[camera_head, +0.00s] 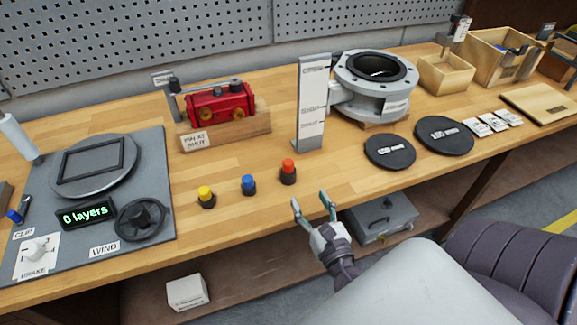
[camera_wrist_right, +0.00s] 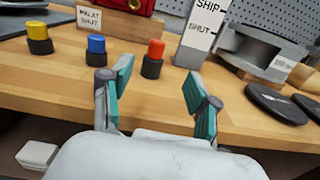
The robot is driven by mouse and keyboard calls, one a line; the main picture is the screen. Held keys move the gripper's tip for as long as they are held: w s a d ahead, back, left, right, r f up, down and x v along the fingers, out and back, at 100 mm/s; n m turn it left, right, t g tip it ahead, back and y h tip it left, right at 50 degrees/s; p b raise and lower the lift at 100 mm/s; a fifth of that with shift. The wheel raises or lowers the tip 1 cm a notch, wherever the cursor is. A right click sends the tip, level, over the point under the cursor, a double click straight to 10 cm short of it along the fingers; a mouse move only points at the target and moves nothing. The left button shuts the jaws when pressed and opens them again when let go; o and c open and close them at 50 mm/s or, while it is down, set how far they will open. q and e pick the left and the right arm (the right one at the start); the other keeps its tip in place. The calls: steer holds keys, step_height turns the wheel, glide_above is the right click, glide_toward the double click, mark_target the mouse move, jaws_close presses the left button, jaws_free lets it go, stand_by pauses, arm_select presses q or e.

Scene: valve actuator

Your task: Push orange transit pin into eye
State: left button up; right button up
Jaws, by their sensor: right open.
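An orange-red topped piece (camera_head: 288,166) stands upright in a dark round base near the table's front edge; it also shows in the right wrist view (camera_wrist_right: 155,50). I cannot tell if it is the transit pin. The red valve actuator (camera_head: 222,104) sits on a wooden block, with a grey bar along its top and a label reading "PIN AT SHUT". I cannot make out the eye. My right gripper (camera_head: 313,206) is open and empty, in front of the table edge and apart from the orange-red piece; its two fingers show in the right wrist view (camera_wrist_right: 158,82). My left gripper is out of view.
Blue (camera_head: 248,184) and yellow (camera_head: 206,196) topped pieces stand left of the orange-red one. An upright "SHIP/SHUT" gauge (camera_head: 312,105) stands behind. A grey flanged valve body (camera_head: 378,88) and black discs (camera_head: 390,151) lie right. A winding station (camera_head: 150,175) fills the left.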

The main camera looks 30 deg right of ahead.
mark_target(291, 169)
steer(key=shift+n, duration=0.3)
steer(key=p+x, duration=0.3)
steer(key=x, duration=0.5)
steer(key=shift+w+a, duration=0.1)
steer(key=shift+a, duration=0.1)
steer(key=x, duration=0.4)
steer(key=f+p+x, duration=0.1)
steer(key=shift+w, duration=0.4)
steer(key=shift+s, duration=0.1)
steer(key=shift+c, duration=0.6)
jaws_close()
